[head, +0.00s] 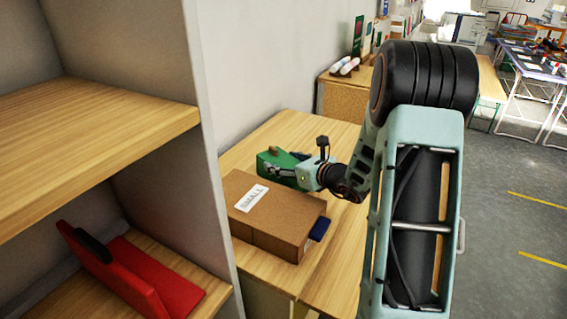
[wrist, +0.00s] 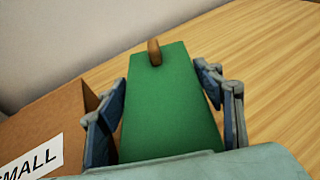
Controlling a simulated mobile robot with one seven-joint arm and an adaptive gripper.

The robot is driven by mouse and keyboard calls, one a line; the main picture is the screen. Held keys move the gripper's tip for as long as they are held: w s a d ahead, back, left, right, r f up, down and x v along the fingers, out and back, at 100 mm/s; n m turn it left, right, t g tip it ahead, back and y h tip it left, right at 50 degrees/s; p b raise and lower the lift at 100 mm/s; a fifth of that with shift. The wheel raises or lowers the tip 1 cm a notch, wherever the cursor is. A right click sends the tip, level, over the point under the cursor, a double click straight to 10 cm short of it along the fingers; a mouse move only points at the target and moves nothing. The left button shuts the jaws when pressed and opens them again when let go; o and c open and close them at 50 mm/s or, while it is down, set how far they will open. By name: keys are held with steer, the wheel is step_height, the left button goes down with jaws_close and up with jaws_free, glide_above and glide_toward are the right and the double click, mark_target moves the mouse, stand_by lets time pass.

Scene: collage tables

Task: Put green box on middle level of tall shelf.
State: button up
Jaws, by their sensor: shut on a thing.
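The green box (head: 270,160) is on the wooden table, behind a brown cardboard box. It also shows in the wrist view (wrist: 168,100), with a small brown knob on its far end. My gripper (head: 290,172) is shut on the green box; its fingers lie along the two sides in the wrist view (wrist: 162,102). The tall shelf (head: 215,150) stands at the left in the head view. A wooden level (head: 90,130) of it is bare where seen. A lower level holds a red L-shaped thing (head: 135,270). The shelf's top is out of view.
The cardboard box (head: 270,215), labelled SMALL, lies close beside the green box, with a blue piece (head: 320,229) at its right end. The shelf's side panel stands between its levels and the table (head: 330,250). White rolls (head: 348,66) lie on a cabinet behind.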

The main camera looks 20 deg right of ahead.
steer(key=shift+r, duration=0.15)
steer(key=o, duration=1.1)
steer(key=shift+f, duration=0.25)
steer(key=o, duration=0.5)
steer(key=shift+r, duration=0.1)
steer(key=shift+r, duration=0.15)
